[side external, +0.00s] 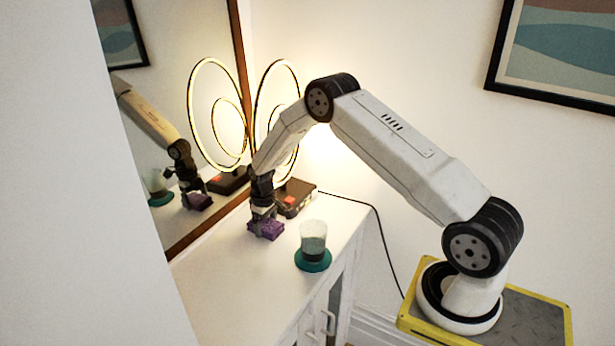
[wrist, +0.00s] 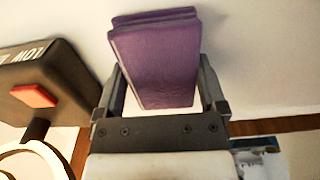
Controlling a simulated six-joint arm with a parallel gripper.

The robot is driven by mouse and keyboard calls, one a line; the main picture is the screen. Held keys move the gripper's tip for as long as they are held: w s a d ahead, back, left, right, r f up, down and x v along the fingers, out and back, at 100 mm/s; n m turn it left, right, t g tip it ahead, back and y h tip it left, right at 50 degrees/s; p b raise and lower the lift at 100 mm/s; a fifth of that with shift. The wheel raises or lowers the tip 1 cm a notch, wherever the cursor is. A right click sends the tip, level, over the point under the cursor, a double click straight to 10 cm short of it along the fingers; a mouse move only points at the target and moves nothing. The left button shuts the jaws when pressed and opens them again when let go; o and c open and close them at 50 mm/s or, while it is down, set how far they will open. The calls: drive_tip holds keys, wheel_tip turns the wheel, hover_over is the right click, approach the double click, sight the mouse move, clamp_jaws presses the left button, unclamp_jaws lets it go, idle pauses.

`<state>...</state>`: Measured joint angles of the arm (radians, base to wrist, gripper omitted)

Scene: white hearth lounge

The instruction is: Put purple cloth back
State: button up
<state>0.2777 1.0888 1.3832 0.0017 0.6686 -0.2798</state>
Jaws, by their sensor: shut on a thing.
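The purple cloth (side external: 267,230) is a folded, block-like bundle at the white cabinet top, near the mirror. It also shows in the wrist view (wrist: 158,60), where it sits between the two dark fingers. My gripper (side external: 263,218) points down and is shut on the cloth, with one finger along each side; it also shows in the wrist view (wrist: 162,88). The cloth is at or just above the cabinet surface; I cannot tell whether it touches.
A dark box (side external: 296,197) with a red patch stands close behind my gripper, beside a lit ring lamp (side external: 257,105). A glass cup (side external: 313,238) stands on a teal coaster (side external: 314,264) to the right. The mirror (side external: 195,150) borders the left. The front cabinet top (side external: 235,285) is clear.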

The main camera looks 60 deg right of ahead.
sight(266, 223)
drive_tip(key=o, duration=0.9)
drive_tip(key=shift+f, duration=0.1)
wheel_tip(266, 223, up, 12)
drive_tip(key=shift+r, duration=0.15)
idle(0.4)
drive_tip(key=shift+a+r, duration=0.1)
